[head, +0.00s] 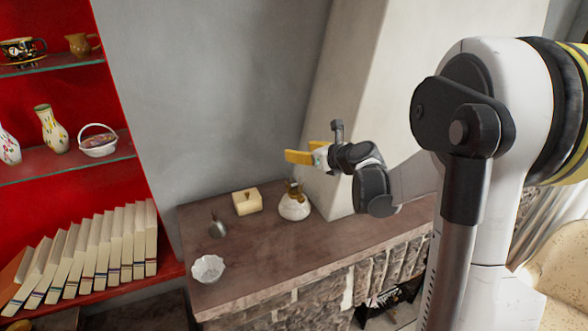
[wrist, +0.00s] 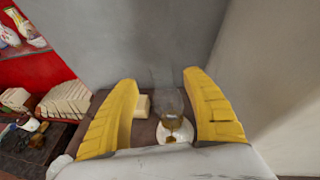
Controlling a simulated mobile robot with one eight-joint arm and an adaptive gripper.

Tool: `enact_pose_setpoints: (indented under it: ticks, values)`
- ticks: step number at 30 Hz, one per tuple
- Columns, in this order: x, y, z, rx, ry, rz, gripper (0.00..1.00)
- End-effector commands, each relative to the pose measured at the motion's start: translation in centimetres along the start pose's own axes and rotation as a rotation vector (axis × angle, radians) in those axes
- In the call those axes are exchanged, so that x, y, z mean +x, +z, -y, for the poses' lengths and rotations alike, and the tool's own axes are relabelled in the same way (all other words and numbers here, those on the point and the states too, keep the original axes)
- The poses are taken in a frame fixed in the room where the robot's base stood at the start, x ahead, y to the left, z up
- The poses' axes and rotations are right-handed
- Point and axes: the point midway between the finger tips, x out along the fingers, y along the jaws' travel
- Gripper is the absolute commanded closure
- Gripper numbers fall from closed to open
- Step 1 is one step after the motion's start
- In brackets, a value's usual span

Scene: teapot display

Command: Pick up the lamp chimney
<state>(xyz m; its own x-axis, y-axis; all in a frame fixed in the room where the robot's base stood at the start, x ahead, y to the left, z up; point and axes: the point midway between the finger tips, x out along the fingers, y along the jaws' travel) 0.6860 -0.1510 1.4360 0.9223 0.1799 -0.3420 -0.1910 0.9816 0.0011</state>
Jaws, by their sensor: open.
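A white, round-bodied oil lamp (head: 294,208) with a brass-coloured collar stands on the mantel shelf, near the sloped wall. In the wrist view a clear, faint glass tube, which looks like the lamp chimney (wrist: 170,101), rises above the brass part and white body of the lamp (wrist: 174,133). In the head view I cannot clearly make out the glass. My gripper (head: 305,156) has yellow fingers and is in the air above the lamp. In the wrist view my gripper (wrist: 160,80) is open and empty, with the chimney showing between its fingers, nearer the right one.
On the shelf (head: 330,240) left of the lamp are a pale yellow block (head: 246,201), a small grey object (head: 217,226) and a white scalloped bowl (head: 208,268). Red shelving with books (head: 100,250) stands left. A sloped pale wall (head: 345,120) rises close to the lamp.

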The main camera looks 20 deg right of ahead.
Motion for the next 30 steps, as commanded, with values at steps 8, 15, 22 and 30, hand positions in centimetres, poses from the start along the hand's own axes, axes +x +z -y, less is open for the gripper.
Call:
enact_pose_setpoints:
  ticks: [8, 15, 22, 30]
  values:
    - [3.8, 0.0, 0.2, -0.001, 0.001, 0.000, 0.43]
    - [4.1, -0.1, 0.2, -0.001, 0.000, 0.000, 0.43]
    - [4.1, -0.1, 0.2, -0.002, 0.000, 0.000, 1.00]
    - [4.1, -0.1, 0.2, -0.002, 0.000, 0.000, 1.00]
